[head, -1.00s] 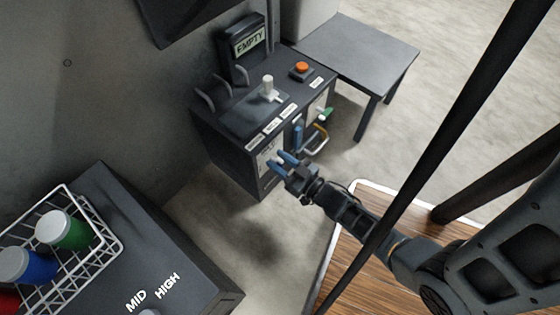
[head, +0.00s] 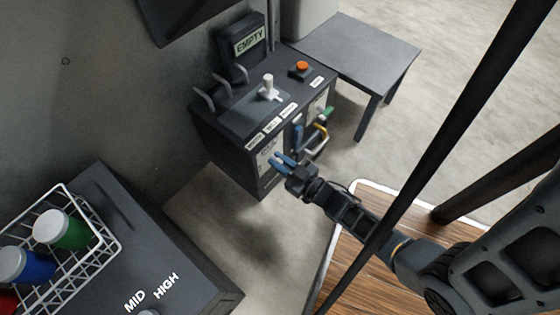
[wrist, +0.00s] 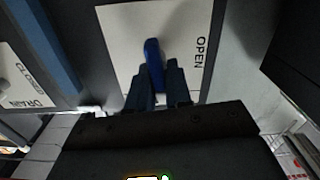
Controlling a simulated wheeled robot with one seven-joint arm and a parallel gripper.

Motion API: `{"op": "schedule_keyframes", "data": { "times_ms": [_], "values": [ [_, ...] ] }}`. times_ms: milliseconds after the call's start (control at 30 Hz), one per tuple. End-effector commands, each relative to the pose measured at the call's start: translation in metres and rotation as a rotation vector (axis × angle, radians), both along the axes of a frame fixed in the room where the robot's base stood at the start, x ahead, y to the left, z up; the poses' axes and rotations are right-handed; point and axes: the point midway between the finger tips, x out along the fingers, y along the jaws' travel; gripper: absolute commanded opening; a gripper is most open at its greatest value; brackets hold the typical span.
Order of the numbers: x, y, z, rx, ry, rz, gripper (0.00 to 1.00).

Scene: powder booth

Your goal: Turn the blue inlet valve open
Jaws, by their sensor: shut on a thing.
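The blue inlet valve (wrist: 153,58) is a blue lever handle on a white plate (wrist: 118,28) marked OPEN at its right side. In the wrist view the handle points up and leans slightly left. My gripper (wrist: 158,70) is shut on the lower part of the handle, with a dark blue finger on each side. In the head view my gripper (head: 280,161) is at the front face of the dark cabinet (head: 228,155). There the fingers hide the valve handle, and I cannot make it out.
A DRAIN plate (wrist: 22,85) and a blue bar (wrist: 45,45) are left in the wrist view. An orange button (head: 302,67) is on top. A grey table (head: 362,45) stands behind.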

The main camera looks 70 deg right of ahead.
Motion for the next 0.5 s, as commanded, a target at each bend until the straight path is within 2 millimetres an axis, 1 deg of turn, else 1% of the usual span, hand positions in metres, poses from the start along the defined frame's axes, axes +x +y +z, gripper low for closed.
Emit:
{"op": "schedule_keyframes", "data": {
  "times_ms": [500],
  "values": [
    [0.0011, 0.0061, -0.0047, -0.441, 0.128, 0.001, 0.0]
  ]
}}
